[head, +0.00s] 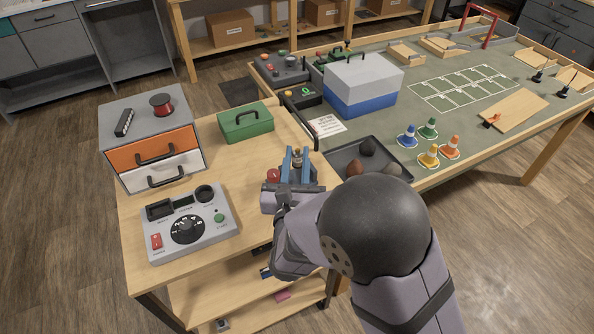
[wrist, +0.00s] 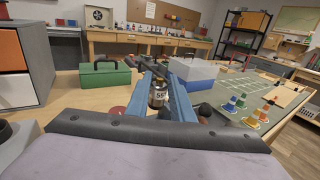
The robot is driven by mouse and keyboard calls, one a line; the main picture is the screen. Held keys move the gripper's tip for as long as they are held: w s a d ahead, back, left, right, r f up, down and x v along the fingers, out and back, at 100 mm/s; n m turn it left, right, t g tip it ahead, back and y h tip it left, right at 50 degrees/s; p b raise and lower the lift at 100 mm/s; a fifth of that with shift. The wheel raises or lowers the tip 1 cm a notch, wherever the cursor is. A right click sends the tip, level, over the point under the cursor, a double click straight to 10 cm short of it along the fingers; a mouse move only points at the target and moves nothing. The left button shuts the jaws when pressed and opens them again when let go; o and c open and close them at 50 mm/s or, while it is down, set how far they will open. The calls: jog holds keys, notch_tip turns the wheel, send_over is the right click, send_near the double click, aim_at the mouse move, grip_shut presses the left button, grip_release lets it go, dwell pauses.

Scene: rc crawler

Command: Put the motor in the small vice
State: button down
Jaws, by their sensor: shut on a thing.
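My gripper (head: 297,164) is over the front right part of the wooden bench, its two blue fingers pointing away from the arm. The motor, a small silver and black can with a printed label, shows between the fingers in the wrist view (wrist: 158,98); my gripper is shut on it. In the head view only a small part of the motor (head: 297,158) shows between the fingers. A dark grey shape (wrist: 145,63) lies behind the fingertips in the wrist view; I cannot tell whether it is the small vice. No vice is clearly visible.
A red round thing (head: 273,175) is left of the fingers. A green case (head: 245,122), a drawer unit (head: 150,140) and a grey control box (head: 188,222) stand on the bench. A dark tray (head: 345,150) with lumps and a blue-white box (head: 362,85) are to the right.

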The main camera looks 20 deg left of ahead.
aim_at(297, 167)
jog(key=shift+f, duration=2.3)
jog(key=shift+f, duration=0.25)
jog(key=c, duration=1.8)
grip_release()
jog(key=shift+r, duration=0.2)
jog(key=shift+r, duration=0.15)
jog(key=b+v, duration=0.2)
jog(key=v, duration=0.8)
jog(key=shift+s, duration=0.25)
jog(key=shift+b+v, duration=0.3)
jog(key=shift+v, duration=0.45)
